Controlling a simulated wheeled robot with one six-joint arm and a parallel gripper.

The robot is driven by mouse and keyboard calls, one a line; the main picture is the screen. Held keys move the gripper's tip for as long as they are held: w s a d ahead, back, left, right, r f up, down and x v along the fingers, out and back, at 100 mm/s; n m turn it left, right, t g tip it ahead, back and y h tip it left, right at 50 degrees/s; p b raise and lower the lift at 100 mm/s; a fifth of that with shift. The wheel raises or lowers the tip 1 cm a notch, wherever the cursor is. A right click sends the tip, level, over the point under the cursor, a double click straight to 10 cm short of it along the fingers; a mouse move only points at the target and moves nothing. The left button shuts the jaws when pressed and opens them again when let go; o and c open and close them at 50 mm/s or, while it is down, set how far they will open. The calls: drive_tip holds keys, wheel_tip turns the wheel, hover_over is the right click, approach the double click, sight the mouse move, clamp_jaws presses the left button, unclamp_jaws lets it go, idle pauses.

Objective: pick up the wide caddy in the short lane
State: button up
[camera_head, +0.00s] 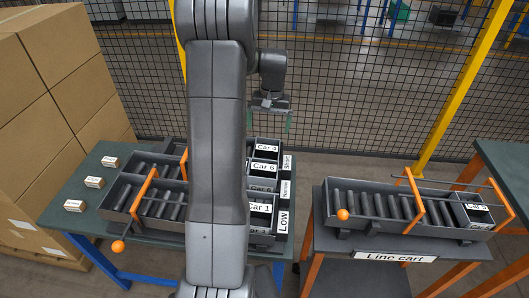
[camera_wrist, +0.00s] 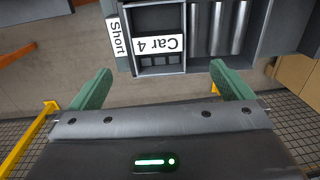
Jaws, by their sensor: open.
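A dark caddy labelled Car 4 (camera_head: 266,148) sits at the right end of the lane with the Short label (camera_head: 286,162). In the wrist view, the Car 4 caddy (camera_wrist: 160,71) is at the top centre, beside the Short label (camera_wrist: 116,37). My gripper (camera_head: 269,122) is open and empty, above and beyond that lane end. In the wrist view, the green fingers of my gripper (camera_wrist: 160,69) are spread wider than the caddy, just short of its near wall. My arm hides the middle of the lanes in the head view.
Rollers fill the lanes. A line cart (camera_head: 395,258) with a roller tray stands to the right. A mesh fence (camera_head: 330,100) runs behind; cartons (camera_head: 60,90) stand left.

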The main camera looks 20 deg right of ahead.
wheel_tip(320, 180, down, 4)
drive_tip(key=shift+w+a+r, duration=0.1)
drive_tip(key=shift+a+f+p, duration=0.1)
drive_tip(key=shift+f+p, duration=0.55)
drive_tip(key=shift+f, duration=2.2)
drive_tip(key=c, duration=1.2)
wheel_tip(320, 180, up, 11)
wheel_tip(320, 180, up, 4)
drive_tip(key=p, duration=0.3)
hover_over(267, 147)
drive_tip(key=shift+a+r, duration=0.1)
